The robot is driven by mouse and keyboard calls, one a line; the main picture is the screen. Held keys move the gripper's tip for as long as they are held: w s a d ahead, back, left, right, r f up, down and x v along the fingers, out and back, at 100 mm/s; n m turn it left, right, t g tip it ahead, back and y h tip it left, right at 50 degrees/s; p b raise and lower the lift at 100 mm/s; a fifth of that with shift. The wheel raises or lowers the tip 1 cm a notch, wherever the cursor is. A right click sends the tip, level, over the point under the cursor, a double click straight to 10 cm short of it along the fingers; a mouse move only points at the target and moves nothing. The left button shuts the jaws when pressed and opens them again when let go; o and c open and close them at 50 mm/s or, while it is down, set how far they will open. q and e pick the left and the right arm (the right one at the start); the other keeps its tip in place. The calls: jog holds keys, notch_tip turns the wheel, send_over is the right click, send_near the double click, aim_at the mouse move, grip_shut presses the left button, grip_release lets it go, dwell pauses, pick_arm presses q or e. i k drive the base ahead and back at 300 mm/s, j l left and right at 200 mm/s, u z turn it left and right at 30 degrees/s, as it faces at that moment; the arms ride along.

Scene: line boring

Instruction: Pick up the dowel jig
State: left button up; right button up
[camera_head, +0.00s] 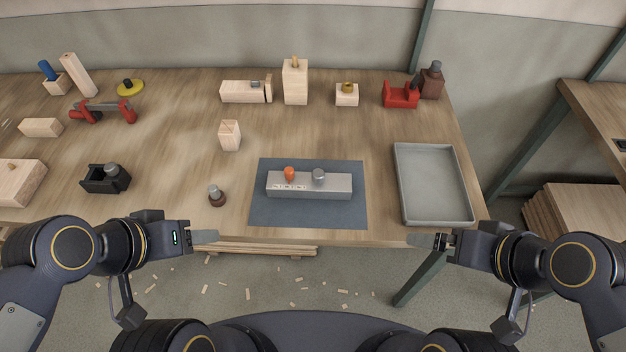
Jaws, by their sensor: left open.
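Which object is the dowel jig I cannot tell for certain. A black blocky tool with a grey knob (105,178) sits at the left of the bench, and a red blocky tool (400,95) stands at the back right. A long grey bar (309,187) lies on a dark mat, with an orange knob (289,174) and a grey knob (319,177) on it. My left gripper (205,237) is open and empty at the bench's front edge, below a small dark knobbed piece. My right gripper (427,240) is near the front right edge, apart from everything; its finger gap is hidden.
A grey tray (398,190) stands empty at the right. The dark mat (262,213) lies front centre. A small knobbed piece (217,196) stands left of it. A red clamp (103,113) lies back left. Several wooden blocks line the back. A wooden block (229,135) stands mid-bench.

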aim_at(335, 186)
jog(key=u, duration=1.3)
jog(key=k+l+u, duration=0.15)
jog(key=l+u, duration=0.25)
jog(key=k+l+u, duration=0.15)
jog(key=u, duration=0.2)
jog(key=k+l+u, duration=0.15)
jog(key=u, duration=0.25)
jog(key=k+l+u, duration=0.15)
jog(key=u, duration=0.25)
jog(key=k+l, duration=0.15)
jog(key=k, duration=0.4)
